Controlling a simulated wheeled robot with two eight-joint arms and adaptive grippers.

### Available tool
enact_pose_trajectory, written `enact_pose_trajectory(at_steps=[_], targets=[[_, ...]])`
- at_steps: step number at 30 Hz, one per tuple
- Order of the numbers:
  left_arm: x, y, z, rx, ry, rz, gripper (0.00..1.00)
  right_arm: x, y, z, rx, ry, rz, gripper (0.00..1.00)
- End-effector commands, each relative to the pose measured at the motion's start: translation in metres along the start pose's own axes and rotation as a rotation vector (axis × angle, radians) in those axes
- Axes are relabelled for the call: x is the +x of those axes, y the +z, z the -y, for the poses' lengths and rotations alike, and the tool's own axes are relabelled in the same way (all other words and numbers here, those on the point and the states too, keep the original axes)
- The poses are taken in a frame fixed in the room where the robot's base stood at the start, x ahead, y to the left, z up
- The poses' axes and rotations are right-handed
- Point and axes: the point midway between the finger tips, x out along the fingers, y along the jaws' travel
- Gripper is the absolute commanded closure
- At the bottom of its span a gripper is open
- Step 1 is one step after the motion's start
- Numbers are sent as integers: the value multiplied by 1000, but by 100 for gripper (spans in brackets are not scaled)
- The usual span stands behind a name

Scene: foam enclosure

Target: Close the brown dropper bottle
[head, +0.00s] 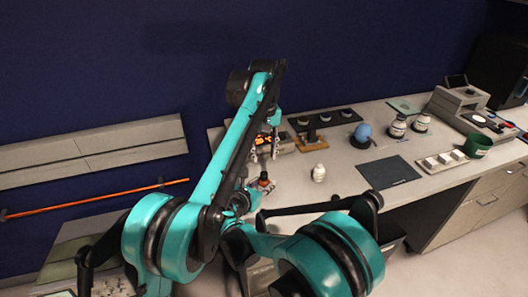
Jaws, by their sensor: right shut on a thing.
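The brown dropper bottle (264,177) shows small near the left part of the bench, with a dark top and a reddish-brown body. My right gripper (258,187) is shut on it, low and close to the bench top; the arm hides part of the grip. My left gripper (265,154) hangs pointing down above the bottle, apart from it. Its fingers are too small to tell whether they are open or hold a cap.
A white bottle (318,173) stands to the right on the bench (335,190). A dark mat (388,173), blue round object (363,131), white jars (398,126), white tray (441,161) and green cup (477,147) lie farther right.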

Motion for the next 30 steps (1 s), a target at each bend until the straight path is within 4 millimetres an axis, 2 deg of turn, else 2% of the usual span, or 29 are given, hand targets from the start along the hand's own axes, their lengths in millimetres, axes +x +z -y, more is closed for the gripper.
enact_pose_trajectory(at_steps=[14, 17, 24, 30], targets=[[2, 0, 0, -42, 0, 0, 61, 0, 0, 0, 0, 0, 0, 100], [11, 0, 0, -42, 0, 0, 61, 0, 0, 0, 0, 0, 0, 100], [48, 0, 0, -41, 0, 0, 61, 0, 0, 0, 0, 0, 0, 100], [72, 0, 0, -41, 0, 0, 61, 0, 0, 0, 0, 0, 0, 100]])
